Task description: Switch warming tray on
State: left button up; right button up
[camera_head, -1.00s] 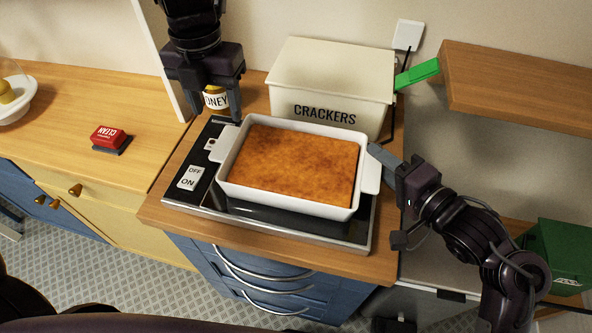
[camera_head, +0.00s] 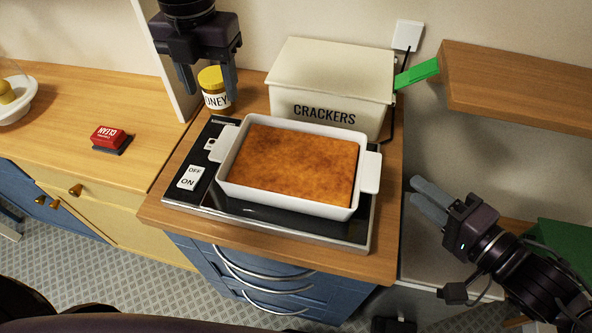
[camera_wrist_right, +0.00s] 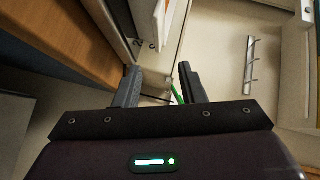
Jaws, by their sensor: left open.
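The warming tray (camera_head: 215,208) is a black-topped, silver-edged plate on the wooden counter. A white rocker switch (camera_head: 190,178) marked OFF and ON is on its left part; I cannot tell which side is pressed. A white baking dish (camera_head: 290,204) with a browned bake (camera_head: 295,165) stands on the tray. My left gripper (camera_head: 208,92) is open and empty, pointing down beside the honey jar, behind the switch. My right gripper (camera_head: 414,190) is right of the dish, apart from it. In the right wrist view its fingers (camera_wrist_right: 157,88) are spread with nothing held.
A honey jar (camera_head: 216,90) and a cream CRACKERS box (camera_head: 330,85) stand behind the tray. A red CLEAN button (camera_head: 109,137) sits on the left counter (camera_head: 60,110). A wooden shelf (camera_head: 520,85) juts out at upper right. The space in front of the switch is clear.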

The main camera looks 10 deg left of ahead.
aim_at(191, 176)
jog(key=k+l, duration=0.35)
jog(key=l, duration=0.15)
jog(key=k+l, duration=0.75)
jog(key=l, duration=0.3)
